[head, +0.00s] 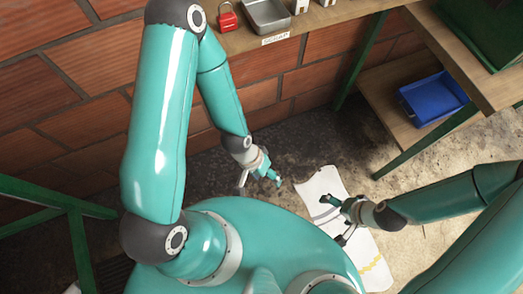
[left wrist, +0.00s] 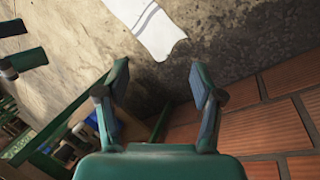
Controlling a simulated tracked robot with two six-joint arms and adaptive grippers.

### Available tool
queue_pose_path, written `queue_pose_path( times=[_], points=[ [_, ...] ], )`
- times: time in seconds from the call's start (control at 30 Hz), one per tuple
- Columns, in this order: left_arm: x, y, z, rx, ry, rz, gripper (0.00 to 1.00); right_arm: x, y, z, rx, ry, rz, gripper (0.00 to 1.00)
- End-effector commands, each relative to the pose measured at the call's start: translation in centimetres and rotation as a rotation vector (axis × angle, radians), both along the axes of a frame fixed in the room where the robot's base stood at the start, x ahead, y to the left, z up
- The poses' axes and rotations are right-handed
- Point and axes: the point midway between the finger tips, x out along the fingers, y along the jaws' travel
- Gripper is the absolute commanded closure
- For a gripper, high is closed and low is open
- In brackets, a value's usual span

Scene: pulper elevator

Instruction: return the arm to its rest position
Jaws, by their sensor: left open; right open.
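My left gripper (head: 262,182) is open and empty in the head view, held in front of the brick wall above the dirty floor. In the left wrist view its two fingers (left wrist: 160,85) stand apart with nothing between them. My right gripper (head: 340,218) is open and empty in the head view, above a white sheet-like thing (head: 374,268) on the floor. The white thing also shows in the left wrist view (left wrist: 150,25), beyond the left fingers. My left arm is bent, with its elbow high near the wall.
A wooden shelf (head: 330,17) along the wall holds a red padlock (head: 227,17) and a grey metal tray (head: 267,14). A blue bin (head: 433,97) sits on a lower shelf at right. A green frame (head: 70,205) stands at left. Brick wall (head: 60,90) lies behind my left arm.

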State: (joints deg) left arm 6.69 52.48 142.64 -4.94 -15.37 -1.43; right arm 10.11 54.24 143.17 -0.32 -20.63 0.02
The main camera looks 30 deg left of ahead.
Motion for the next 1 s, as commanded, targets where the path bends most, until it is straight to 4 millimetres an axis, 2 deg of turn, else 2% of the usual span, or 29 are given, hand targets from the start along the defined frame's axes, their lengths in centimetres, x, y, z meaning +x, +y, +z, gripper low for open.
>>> queue_pose_path(
  times=[0.07,0.17,1.0],
  points=[
    [0.0,0.9,-0.9,0.015,0.013,0.112,0.33,0.0,0.0,0.0,0.0,0.0,0.0,0.0],
    [0.1,1.7,-1.3,0.025,0.015,0.172,0.33,0.0,0.0,0.0,0.0,0.0,0.0,0.0],
    [0.3,1.7,-1.3,0.026,0.012,0.173,0.33,0.0,0.0,0.0,0.0,0.0,0.0,0.0]
  ],
)
